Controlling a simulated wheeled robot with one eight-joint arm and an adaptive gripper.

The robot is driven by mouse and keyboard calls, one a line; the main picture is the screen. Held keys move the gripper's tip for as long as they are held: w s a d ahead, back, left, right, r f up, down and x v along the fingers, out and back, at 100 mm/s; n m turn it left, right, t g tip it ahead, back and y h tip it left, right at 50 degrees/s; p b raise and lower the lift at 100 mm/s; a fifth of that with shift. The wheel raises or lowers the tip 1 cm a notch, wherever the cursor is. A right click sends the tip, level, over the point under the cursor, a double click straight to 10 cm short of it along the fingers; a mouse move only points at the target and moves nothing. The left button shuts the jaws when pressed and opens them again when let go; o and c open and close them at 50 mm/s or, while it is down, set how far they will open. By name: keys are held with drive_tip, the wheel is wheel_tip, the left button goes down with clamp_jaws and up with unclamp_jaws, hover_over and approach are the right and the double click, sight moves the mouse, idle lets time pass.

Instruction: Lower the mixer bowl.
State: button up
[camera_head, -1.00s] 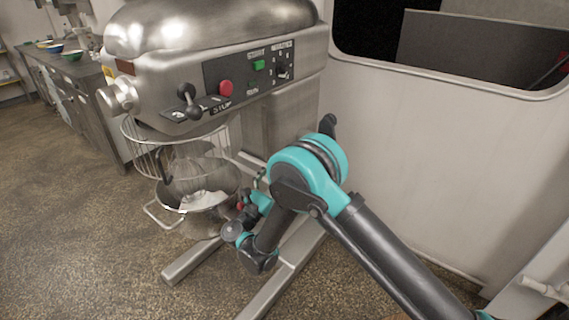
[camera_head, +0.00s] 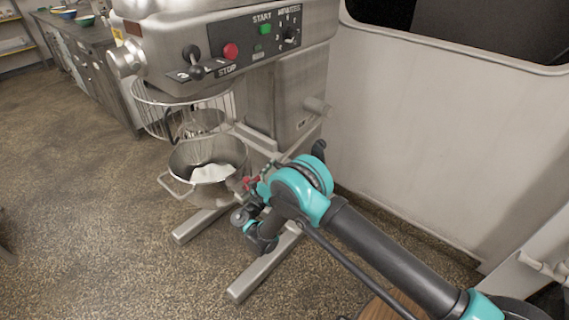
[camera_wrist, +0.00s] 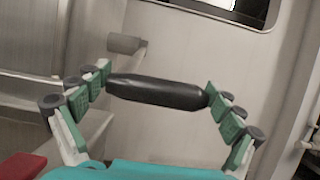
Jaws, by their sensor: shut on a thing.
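The steel mixer bowl (camera_head: 208,172), with pale contents, stands under the whisk (camera_head: 200,125) and wire guard (camera_head: 155,110) of the mixer in the head view. A clear gap shows between the bowl's front rim and the guard. In the wrist view, my gripper (camera_wrist: 158,92) is closed on a black cylindrical handle (camera_wrist: 155,93), which lies nearly level between the green finger pads. The bowl is out of the wrist view.
The mixer head has a black-knobbed lever (camera_head: 193,62) and a red stop button (camera_head: 231,51). Mixer feet (camera_head: 262,272) reach forward below my arm. A pale wall (camera_head: 430,150) stands to the right. Floor at left is clear.

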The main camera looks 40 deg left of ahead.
drive_tip(key=shift+f, duration=0.55)
drive_tip(key=o, duration=1.3)
drive_tip(key=shift+s, duration=0.1)
drive_tip(key=shift+o, duration=0.2)
drive_tip(key=shift+r, duration=0.15)
wheel_tip(320, 180, up, 10)
drive_tip(key=shift+f, duration=0.1)
